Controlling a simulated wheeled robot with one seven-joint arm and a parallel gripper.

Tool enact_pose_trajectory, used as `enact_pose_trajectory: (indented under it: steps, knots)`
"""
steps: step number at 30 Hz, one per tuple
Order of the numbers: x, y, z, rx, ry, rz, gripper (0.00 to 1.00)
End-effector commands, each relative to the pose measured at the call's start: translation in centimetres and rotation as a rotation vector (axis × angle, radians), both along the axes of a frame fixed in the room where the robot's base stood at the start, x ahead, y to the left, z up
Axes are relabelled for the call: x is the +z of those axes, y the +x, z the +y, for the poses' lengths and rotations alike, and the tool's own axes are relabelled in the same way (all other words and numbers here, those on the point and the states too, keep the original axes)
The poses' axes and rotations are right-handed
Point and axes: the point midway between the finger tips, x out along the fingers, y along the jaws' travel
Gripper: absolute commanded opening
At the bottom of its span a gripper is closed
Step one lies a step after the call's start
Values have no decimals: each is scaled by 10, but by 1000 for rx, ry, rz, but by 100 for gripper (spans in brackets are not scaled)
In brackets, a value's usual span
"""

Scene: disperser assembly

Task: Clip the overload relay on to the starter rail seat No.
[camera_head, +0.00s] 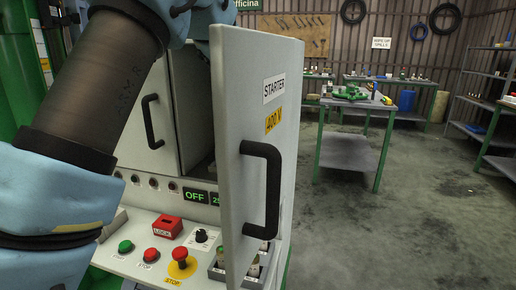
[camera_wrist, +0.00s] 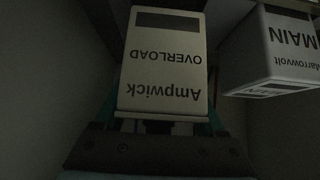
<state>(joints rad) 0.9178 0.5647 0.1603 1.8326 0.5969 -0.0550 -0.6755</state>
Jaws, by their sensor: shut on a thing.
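In the wrist view, the overload relay (camera_wrist: 160,62) is a pale block printed "Ampwick OVERLOAD", with the lettering upside down. My gripper (camera_wrist: 162,112) is shut on it, with a greenish finger on each side. The surroundings are dark, and I cannot make out the rail seat or whether the relay touches it. In the head view, the starter cabinet door (camera_head: 262,185), labelled "STARTER" and "400 V", stands open. My arm reaches in behind it; the gripper and relay are hidden there.
In the wrist view, a pale block marked "MAIN" (camera_wrist: 280,52) sits close to the relay's right. In the head view, the control panel (camera_head: 135,262) has buttons and a red lock box (camera_head: 166,226). A black handle (camera_head: 262,190) juts from the open door. The floor at right is clear.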

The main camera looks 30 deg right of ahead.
Motion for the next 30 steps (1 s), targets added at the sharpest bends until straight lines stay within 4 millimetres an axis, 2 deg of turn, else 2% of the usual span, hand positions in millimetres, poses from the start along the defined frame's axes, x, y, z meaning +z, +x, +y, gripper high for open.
enact_pose_trajectory:
  steps: [13, 30]
  knots:
    - [0, -1, 0, -1, -1, -1, 0]
    - [-14, -1, 1, -1, -2, -1, 0]
